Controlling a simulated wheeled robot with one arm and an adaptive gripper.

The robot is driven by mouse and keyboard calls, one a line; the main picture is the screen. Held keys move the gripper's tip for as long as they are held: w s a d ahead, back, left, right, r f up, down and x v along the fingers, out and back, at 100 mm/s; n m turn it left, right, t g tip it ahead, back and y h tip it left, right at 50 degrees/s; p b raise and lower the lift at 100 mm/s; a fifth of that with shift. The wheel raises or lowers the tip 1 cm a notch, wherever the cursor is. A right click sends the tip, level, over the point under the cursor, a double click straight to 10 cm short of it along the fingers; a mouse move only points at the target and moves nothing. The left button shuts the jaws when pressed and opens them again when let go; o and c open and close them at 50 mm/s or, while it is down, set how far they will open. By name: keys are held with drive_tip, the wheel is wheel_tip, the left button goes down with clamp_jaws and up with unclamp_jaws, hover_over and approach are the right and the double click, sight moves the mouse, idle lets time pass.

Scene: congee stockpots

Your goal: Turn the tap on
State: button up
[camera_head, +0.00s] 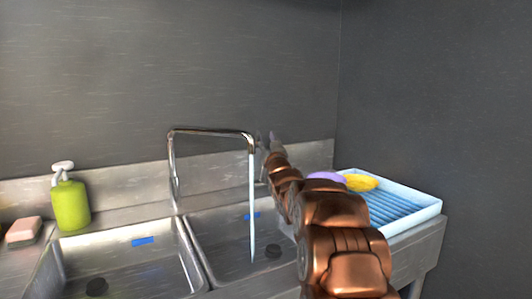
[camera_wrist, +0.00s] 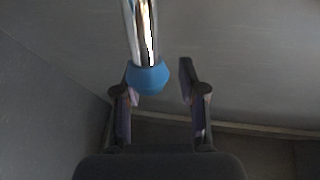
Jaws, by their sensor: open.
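The tap (camera_head: 212,131) is a chrome spout that rises behind the double sink and bends over the right basin. A pale blue stream of water (camera_head: 252,205) falls from its end into that basin. My gripper (camera_head: 267,138) is beside the spout's end, past my copper arm. In the wrist view the open, empty gripper (camera_wrist: 160,80) has its two dark fingers apart. The chrome spout with its blue tip (camera_wrist: 148,78) shows at the left finger; I cannot tell whether they touch. The tap's handle is not clearly visible.
A green soap bottle (camera_head: 71,205) and a pink sponge (camera_head: 24,229) stand left of the left basin (camera_head: 120,262). A light blue ribbed tray (camera_head: 425,205) with a yellow item (camera_head: 361,182) and a purple item (camera_head: 327,175) is on the right. A dark wall is behind.

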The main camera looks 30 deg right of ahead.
drive_tip(key=shift+r, duration=1.2)
